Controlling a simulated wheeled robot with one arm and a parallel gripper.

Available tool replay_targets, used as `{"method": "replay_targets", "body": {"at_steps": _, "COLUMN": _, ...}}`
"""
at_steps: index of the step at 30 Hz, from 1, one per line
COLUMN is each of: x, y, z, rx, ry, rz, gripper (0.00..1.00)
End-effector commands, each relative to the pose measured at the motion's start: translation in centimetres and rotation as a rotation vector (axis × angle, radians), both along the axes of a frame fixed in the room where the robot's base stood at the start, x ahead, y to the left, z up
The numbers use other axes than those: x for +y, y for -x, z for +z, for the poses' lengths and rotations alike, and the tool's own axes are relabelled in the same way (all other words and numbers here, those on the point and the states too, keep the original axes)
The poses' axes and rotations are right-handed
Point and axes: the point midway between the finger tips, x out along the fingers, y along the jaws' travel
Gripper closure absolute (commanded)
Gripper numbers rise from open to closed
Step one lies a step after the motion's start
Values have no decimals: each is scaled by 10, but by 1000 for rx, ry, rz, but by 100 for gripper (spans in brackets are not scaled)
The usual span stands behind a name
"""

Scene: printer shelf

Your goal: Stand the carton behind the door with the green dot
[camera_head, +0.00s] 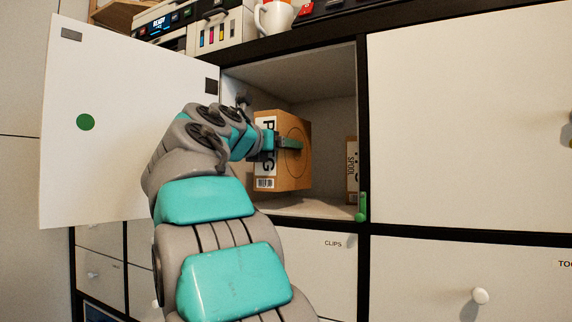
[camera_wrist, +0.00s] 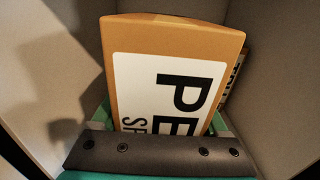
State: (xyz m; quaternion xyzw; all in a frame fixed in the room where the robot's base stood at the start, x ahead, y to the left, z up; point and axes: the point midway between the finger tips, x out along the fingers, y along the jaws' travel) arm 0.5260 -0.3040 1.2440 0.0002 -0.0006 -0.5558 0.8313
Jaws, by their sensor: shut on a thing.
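The carton (camera_head: 292,170) is a brown box with a white label and large black letters. It is inside the open compartment, and its label also shows close up in the wrist view (camera_wrist: 165,85). My gripper (camera_head: 282,143) is shut on the carton, with a teal finger along its side. The door with the green dot (camera_head: 86,122) stands swung open to the left of the compartment (camera_head: 325,80). Whether the carton's base touches the compartment floor (camera_head: 315,207) is hard to tell.
A second brown box (camera_head: 352,170) with a label reading SPOOL stands at the compartment's right wall. A green latch piece (camera_head: 362,207) is at the right front edge. A closed white door (camera_head: 470,130) is to the right. A printer (camera_head: 170,22) and a mug (camera_head: 274,17) stand on top.

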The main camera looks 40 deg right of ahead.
Motion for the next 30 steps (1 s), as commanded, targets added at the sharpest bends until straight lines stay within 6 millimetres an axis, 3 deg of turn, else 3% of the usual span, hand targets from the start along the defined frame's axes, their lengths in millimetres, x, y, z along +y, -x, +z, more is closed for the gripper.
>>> {"method": "replay_targets", "body": {"at_steps": 6, "x": -18, "y": -8, "z": -2, "rx": 1, "ry": 2, "rz": 0, "gripper": 100}}
{"method": "replay_targets", "body": {"at_steps": 18, "x": -19, "y": -8, "z": -36, "rx": 1, "ry": 2, "rz": 0, "gripper": 100}}
{"method": "replay_targets", "body": {"at_steps": 30, "x": -19, "y": -8, "z": -37, "rx": -1, "ry": 2, "rz": 0, "gripper": 100}}
